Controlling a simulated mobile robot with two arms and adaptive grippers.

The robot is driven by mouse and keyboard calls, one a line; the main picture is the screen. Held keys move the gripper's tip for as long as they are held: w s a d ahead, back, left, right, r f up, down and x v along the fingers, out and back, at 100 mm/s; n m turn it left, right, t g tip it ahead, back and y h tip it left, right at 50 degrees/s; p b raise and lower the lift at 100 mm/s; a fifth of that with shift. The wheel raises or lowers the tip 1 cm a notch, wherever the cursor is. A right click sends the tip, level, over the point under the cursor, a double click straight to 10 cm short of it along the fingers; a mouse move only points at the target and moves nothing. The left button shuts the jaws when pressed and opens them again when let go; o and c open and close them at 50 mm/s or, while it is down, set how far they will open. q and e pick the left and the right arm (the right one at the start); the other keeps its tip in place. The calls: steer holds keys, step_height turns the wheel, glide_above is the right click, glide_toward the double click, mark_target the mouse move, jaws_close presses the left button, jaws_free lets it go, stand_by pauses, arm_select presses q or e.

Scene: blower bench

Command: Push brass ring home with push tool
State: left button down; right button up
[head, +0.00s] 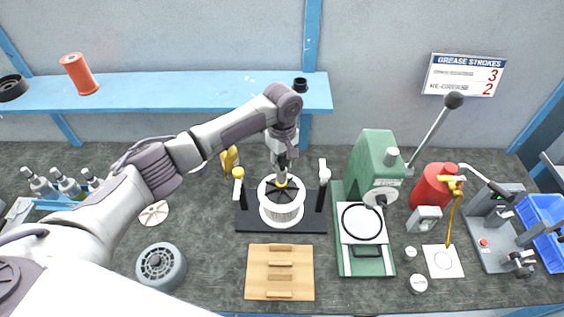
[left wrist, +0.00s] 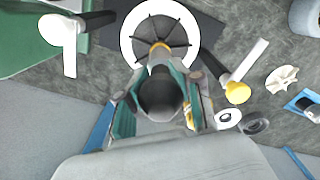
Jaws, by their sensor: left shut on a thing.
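A white round housing (head: 282,213) with a dark spoked centre stands in the black fixture (head: 244,226). It also shows in the left wrist view (left wrist: 127,42). A brass-coloured ring (left wrist: 160,46) sits around the centre of the spokes; in the head view only a bit of it (head: 281,183) shows below my gripper. My left gripper (head: 282,163) is above the housing, pointing down. It is shut on a dark cylindrical push tool (left wrist: 160,97), in line with the ring. Whether tool and ring touch is hidden. My right gripper is not in view.
Clamp handles flank the housing, one with a yellow knob (head: 238,172), one white (head: 324,172). A wooden rack (head: 256,272) lies in front, a grey round motor (head: 161,266) at front left. A green press (head: 372,165) and red grease can (head: 428,188) stand right.

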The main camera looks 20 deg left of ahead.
arm_select(q)
steer(key=shift+f, duration=0.5)
stand_by(0.6)
steer(key=shift+s+f, duration=0.1)
steer(key=shift+f, duration=0.25)
stand_by(0.5)
steer(key=shift+r+p, duration=0.7)
steer(key=shift+r, duration=2.85)
